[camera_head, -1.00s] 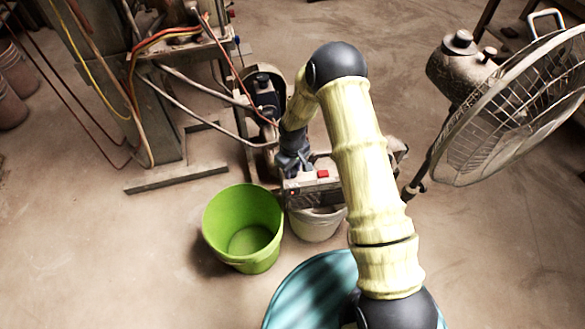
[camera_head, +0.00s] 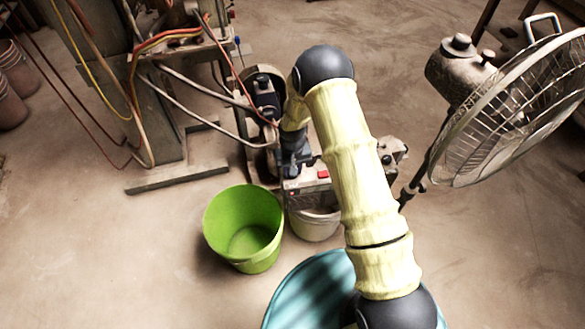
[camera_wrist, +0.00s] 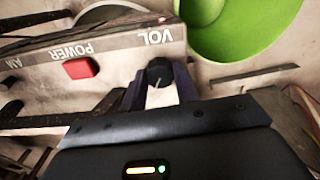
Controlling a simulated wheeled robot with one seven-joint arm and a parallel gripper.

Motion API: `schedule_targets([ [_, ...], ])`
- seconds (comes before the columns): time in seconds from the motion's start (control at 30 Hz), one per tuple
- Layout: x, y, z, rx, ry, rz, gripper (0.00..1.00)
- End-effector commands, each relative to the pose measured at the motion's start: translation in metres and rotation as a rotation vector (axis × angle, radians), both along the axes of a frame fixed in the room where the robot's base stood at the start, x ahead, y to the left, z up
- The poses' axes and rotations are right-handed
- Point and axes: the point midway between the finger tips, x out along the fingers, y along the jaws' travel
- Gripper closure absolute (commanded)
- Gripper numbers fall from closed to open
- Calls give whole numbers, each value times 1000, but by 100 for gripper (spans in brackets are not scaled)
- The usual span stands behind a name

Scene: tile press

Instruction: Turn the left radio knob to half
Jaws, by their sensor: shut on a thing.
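The radio (camera_head: 308,184) sits low in the middle of the head view, partly behind my arm, with a red button on it. In the wrist view, its pale panel (camera_wrist: 115,62) appears upside down, with the words VOL, POWER and AM and the red button (camera_wrist: 80,67). The dark round left knob (camera_wrist: 158,70) is by the word VOL and has a pale line on it. My gripper (camera_wrist: 160,82) is shut on this knob, with one finger on each side. In the head view, my gripper is at the radio's left part and the knob cannot be made out.
A green bucket (camera_head: 222,238) stands left of the radio, and a whitish bucket (camera_head: 315,228) is below it. A teal round thing (camera_head: 300,290) lies in front. A large fan (camera_head: 500,115) stands to the right. Machinery with hoses (camera_head: 140,90) is at the left. Open floor lies at the far left.

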Motion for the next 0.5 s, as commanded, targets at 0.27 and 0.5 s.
schedule_targets([
  [0.27, 1, 0, 2, -1, -2, -264, 93],
  [0.5, 1, 0, 2, -1, -3, -494, 93],
])
